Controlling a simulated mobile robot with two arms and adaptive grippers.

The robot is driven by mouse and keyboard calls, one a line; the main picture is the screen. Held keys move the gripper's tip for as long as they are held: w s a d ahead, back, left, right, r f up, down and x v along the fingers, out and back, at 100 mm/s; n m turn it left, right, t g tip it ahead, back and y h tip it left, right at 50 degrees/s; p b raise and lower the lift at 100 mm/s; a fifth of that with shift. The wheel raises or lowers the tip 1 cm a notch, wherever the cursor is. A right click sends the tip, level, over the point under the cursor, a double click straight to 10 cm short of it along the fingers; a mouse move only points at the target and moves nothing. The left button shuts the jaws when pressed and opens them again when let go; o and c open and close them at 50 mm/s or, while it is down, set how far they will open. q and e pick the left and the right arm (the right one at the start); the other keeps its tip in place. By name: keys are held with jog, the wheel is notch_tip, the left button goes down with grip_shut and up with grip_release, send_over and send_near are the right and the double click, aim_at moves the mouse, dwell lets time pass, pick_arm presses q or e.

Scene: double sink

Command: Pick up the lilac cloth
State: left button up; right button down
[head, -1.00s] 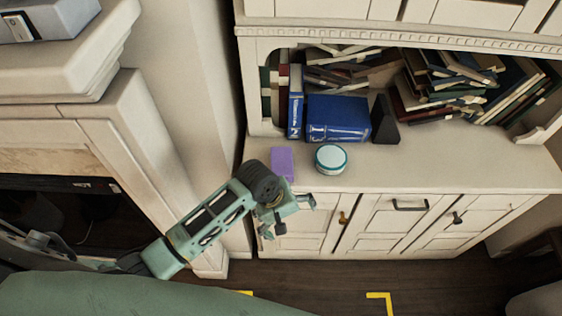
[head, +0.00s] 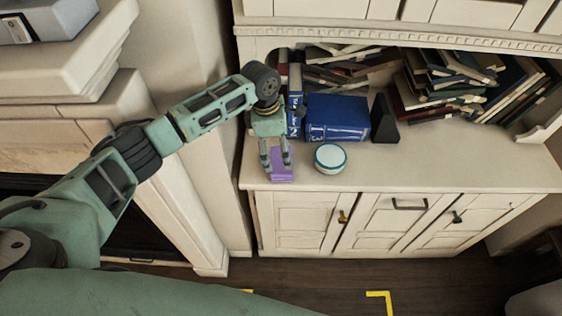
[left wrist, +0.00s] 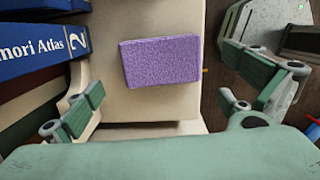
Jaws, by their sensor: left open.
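The lilac cloth (head: 281,168) is a small purple block-like piece with a rough surface. It lies on the cabinet top near its left end. It also shows in the left wrist view (left wrist: 160,61), between the two spread fingers and beyond them. My left gripper (head: 276,173) is open, pointing down over the cloth, and covers part of it in the head view. In the left wrist view nothing is between the fingertips (left wrist: 172,98) themselves. My right gripper is in neither view.
A round white and teal tin (head: 330,159) stands just right of the cloth. Blue books (head: 337,118) and a dark wedge (head: 384,119) stand behind. Several books are heaped on the right of the shelf. The cabinet top (head: 440,172) is clear at the right front.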

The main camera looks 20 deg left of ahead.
aim_at(281, 159)
pick_arm(q)
jog(key=f, duration=0.4)
jog(key=d+f+p, duration=0.1)
jog(key=f, duration=0.1)
jog(key=shift+w, duration=0.25)
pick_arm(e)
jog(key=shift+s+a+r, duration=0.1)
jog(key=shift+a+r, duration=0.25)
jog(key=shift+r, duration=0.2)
pick_arm(q)
jog(key=shift+c, duration=0.5)
jog(key=c, duration=0.7)
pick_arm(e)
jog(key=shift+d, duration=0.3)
pick_arm(q)
jog(key=shift+r, duration=0.1)
notch_tip(281, 159, up, 4)
jog(key=shift+r+b, duration=0.1)
jog(key=shift+b, duration=0.35)
jog(key=s+d+r, duration=0.6)
jog(key=s+d, duration=0.2)
jog(key=shift+s+r+b, duration=0.15)
jog(key=shift+r+b, duration=0.15)
jog(key=shift+b, duration=0.15)
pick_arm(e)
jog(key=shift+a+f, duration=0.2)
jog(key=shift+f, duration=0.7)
pick_arm(q)
jog(key=shift+d, duration=0.1)
